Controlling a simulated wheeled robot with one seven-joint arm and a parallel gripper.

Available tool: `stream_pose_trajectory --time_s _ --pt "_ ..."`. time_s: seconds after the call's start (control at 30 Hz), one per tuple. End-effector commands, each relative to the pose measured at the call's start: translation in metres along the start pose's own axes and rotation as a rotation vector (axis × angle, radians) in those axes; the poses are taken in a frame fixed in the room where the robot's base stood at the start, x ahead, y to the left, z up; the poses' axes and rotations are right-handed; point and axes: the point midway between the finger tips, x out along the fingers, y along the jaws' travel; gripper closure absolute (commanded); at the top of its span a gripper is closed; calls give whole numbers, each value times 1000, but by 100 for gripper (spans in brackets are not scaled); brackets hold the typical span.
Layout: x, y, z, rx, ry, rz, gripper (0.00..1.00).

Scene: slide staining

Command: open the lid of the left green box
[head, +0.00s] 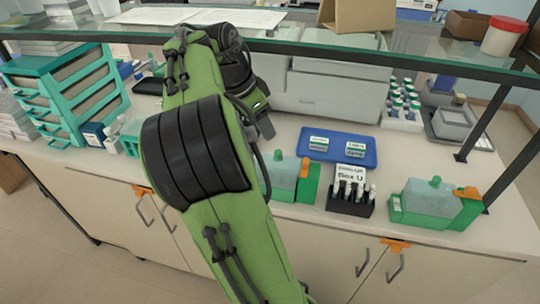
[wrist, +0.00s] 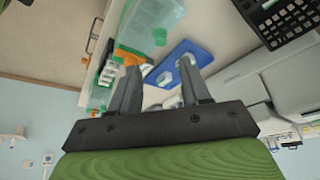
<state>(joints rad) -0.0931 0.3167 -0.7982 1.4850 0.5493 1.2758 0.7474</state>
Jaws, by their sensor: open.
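The left green box (head: 284,174) stands on the counter in the head view, a pale translucent body with a green end and a green knob on top. My arm hides its left part. In the wrist view its translucent body (wrist: 155,20) and green knob (wrist: 160,37) show at the top, beyond my fingertips, and the lid looks shut. My gripper (wrist: 161,78) is open with nothing between its fingers. It is apart from the box; in the head view my arm mostly hides it.
A second green box (head: 428,202) with an orange clip stands at the right. A black vial rack (head: 350,206) with a sign stands between the boxes. A blue tray (head: 375,152) lies behind them. A glass shelf (head: 400,62) spans above. Teal drawers (head: 62,95) stand at the left.

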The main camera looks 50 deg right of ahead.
Motion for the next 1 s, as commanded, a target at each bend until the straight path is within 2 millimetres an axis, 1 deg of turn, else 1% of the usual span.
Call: stream_pose_trajectory --time_s 0.03,0.2,0.33,0.4,0.5,0.77,1.0 --pt "20 1 3 1 -2 4 53" --pt "63 1 3 0 -2 2 53" --pt "88 1 2 -1 -1 2 53" --pt "97 0 2 -1 -1 1 53" --pt "103 0 1 -2 -1 0 53" --pt "103 0 1 -3 -1 -1 53" --pt "103 0 1 -3 -1 -1 90"
